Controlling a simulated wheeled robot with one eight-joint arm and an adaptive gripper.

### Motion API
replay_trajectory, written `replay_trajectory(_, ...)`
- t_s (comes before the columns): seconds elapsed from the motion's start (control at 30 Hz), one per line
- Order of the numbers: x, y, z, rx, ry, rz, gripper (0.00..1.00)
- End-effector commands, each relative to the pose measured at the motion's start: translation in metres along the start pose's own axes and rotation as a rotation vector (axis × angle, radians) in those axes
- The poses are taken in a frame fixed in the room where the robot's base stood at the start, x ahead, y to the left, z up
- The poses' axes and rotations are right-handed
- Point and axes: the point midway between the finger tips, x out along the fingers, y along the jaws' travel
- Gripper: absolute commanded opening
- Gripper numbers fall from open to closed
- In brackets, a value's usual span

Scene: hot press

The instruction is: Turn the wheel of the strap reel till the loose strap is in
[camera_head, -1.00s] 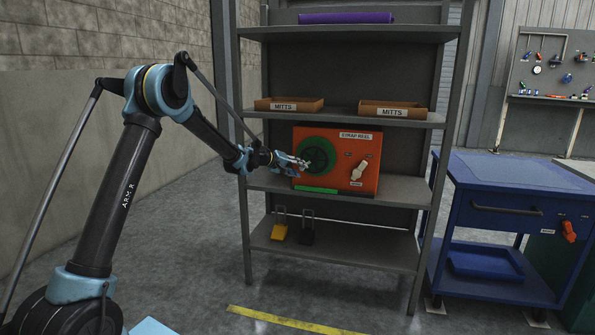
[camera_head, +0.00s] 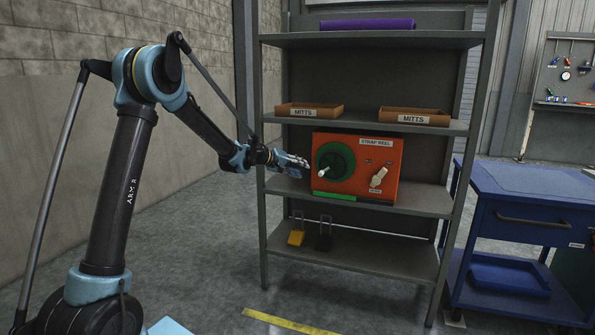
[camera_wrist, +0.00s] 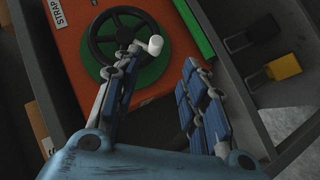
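The strap reel (camera_head: 385,160) is an orange box on the middle shelf. Its round wheel (camera_head: 347,152) is dark against a green disc, and a white knob (camera_head: 323,172) sits at its lower left. The wrist view also shows the wheel (camera_wrist: 93,38) and the knob (camera_wrist: 155,44). A flat green strip (camera_head: 334,197), perhaps the strap, runs along the box's lower front edge. My gripper (camera_head: 300,162) is just left of the box. In the wrist view its fingers (camera_wrist: 161,60) are apart with nothing held. One finger overlaps the wheel's edge beside the knob; contact cannot be told.
A white lever (camera_head: 378,177) is on the right of the box face. Two trays marked MITTS (camera_head: 310,112) stand on the shelf above. A yellow padlock (camera_head: 297,237) and a black one (camera_head: 324,241) stand below. A blue cart (camera_head: 520,215) is at the right.

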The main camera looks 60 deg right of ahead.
Motion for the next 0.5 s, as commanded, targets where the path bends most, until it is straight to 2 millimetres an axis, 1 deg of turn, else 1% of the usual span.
replay_trajectory(0.03, 0.0, 0.0, 0.0, 0.0, 0.0, 0.0, 0.35)
replay_trajectory(0.07, 0.001, 0.0, 0.0, 0.001, 0.001, 0.0, 0.28)
replay_trajectory(0.1, 0.002, 0.0, 0.0, 0.004, 0.005, 0.001, 0.19)
replay_trajectory(0.17, 0.006, 0.001, 0.0, 0.015, 0.022, 0.004, 0.05)
replay_trajectory(0.2, 0.01, 0.002, 0.001, 0.028, 0.042, 0.007, 0.0)
replay_trajectory(0.27, 0.019, 0.003, 0.001, 0.054, 0.087, 0.012, 0.0)
replay_trajectory(0.37, 0.037, 0.006, 0.001, 0.117, 0.199, 0.022, 0.0)
replay_trajectory(0.4, 0.044, 0.008, 0.001, 0.146, 0.251, 0.025, 0.0)
replay_trajectory(0.5, 0.056, 0.012, 0.003, 0.213, 0.385, 0.027, 0.0)
